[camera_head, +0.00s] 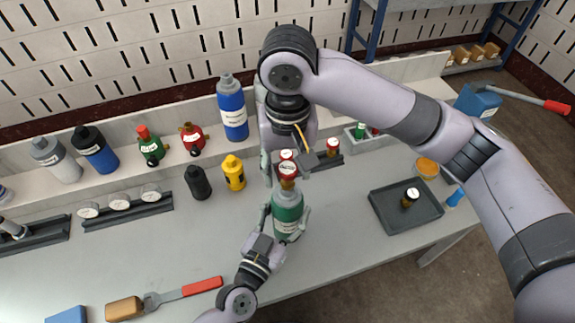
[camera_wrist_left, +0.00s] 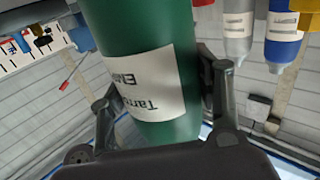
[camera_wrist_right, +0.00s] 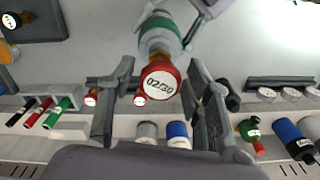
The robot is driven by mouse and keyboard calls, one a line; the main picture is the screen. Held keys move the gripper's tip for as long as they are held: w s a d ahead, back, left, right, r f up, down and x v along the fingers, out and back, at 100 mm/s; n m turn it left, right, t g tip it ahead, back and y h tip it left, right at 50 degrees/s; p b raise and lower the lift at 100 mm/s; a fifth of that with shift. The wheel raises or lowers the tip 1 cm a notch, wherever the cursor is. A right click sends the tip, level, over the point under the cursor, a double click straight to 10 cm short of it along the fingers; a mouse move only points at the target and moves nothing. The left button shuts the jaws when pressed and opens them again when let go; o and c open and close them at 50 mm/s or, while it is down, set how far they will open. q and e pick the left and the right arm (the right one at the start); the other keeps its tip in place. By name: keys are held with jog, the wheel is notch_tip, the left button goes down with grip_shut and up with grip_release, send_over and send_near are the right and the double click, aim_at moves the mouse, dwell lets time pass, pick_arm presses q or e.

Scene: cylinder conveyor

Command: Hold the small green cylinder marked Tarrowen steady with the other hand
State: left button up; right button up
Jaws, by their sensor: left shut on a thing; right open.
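A blue bottle (camera_head: 232,108) stands on the back ledge. A red-handled wrench (camera_head: 185,292) lies front left.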

jog(key=n, duration=0.3)
jog(key=shift+n, duration=1.5)
jog(key=shift+n, duration=0.7)
jog(key=n, duration=0.4)
jog(key=shift+n, duration=0.3)
jog(key=n, duration=0.2)
jog(key=shift+n, duration=0.3)
jog(key=n, duration=0.3)
